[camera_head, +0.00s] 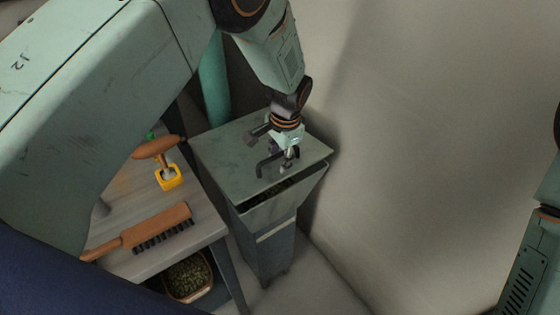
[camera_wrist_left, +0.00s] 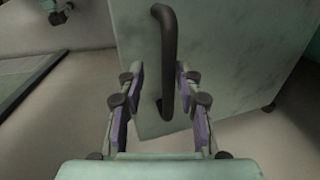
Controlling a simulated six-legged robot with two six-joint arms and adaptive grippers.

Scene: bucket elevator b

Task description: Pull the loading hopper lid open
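The loading hopper (camera_head: 268,245) is a tapered grey-green bin standing beside the bench. Its flat lid (camera_head: 225,155) lies on top, with a narrow dark gap along the front edge. A dark bar handle (camera_head: 264,167) stands on the lid. My left gripper (camera_head: 282,151) is over the lid at the handle, partly hiding it. In the left wrist view the handle (camera_wrist_left: 168,50) runs between the two open, purple-padded fingers (camera_wrist_left: 159,80), with space on both sides. The lid (camera_wrist_left: 225,50) fills the area behind it. My right gripper is out of view.
A wooden bench (camera_head: 205,230) stands left of the hopper, holding a brush (camera_head: 158,228) and a wooden-handled tool (camera_head: 157,148) with a yellow part. A container of green material (camera_head: 188,277) sits below. A pale wall (camera_head: 420,120) rises close on the right.

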